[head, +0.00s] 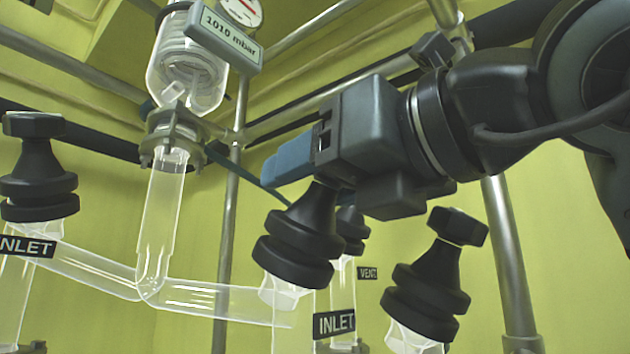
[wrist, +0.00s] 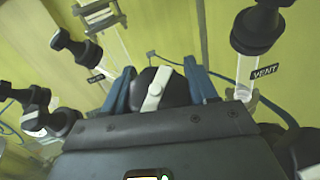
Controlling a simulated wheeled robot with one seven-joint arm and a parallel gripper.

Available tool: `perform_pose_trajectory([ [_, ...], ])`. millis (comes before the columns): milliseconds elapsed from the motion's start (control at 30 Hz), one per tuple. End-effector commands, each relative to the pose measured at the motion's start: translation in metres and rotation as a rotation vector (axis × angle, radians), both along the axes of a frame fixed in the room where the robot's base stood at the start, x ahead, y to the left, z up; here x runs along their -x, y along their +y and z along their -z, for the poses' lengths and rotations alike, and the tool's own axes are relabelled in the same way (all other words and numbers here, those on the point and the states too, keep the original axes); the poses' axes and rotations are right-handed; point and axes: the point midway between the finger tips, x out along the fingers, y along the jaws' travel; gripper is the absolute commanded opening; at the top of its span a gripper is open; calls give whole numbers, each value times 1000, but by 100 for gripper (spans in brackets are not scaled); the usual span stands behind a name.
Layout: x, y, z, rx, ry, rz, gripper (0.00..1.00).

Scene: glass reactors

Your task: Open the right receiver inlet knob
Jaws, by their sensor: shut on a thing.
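The right receiver inlet knob (head: 295,245) is a black stepped knob on a glass tube, above the right INLET label (head: 334,323). My gripper (head: 291,164) is shut on the top of this knob, with its blue fingers around it. In the wrist view, the fingers (wrist: 160,88) stand on both sides of the dark knob top, which carries a white bar (wrist: 157,88). In the head view the gripper hides the top of the knob.
A left inlet knob (head: 38,170) stands at the far left. A vent knob (head: 351,230) is close behind the held knob, and another black knob (head: 432,280) stands to its right. Glass tubing (head: 160,235), a gauge and metal posts surround the spot.

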Motion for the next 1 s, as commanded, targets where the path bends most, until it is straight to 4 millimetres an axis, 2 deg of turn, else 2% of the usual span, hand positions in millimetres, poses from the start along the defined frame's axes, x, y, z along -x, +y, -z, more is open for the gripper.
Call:
perform_pose_trajectory([
  [33, 0, 0, 0, 0, 0, 0, 42],
  [200, 0, 0, 0, 0, 0, 0, 27],
  [567, 0, 0, 2, 20, -26, -57, 27],
  [1000, 5, 3, 1, 126, -164, -362, 27],
])
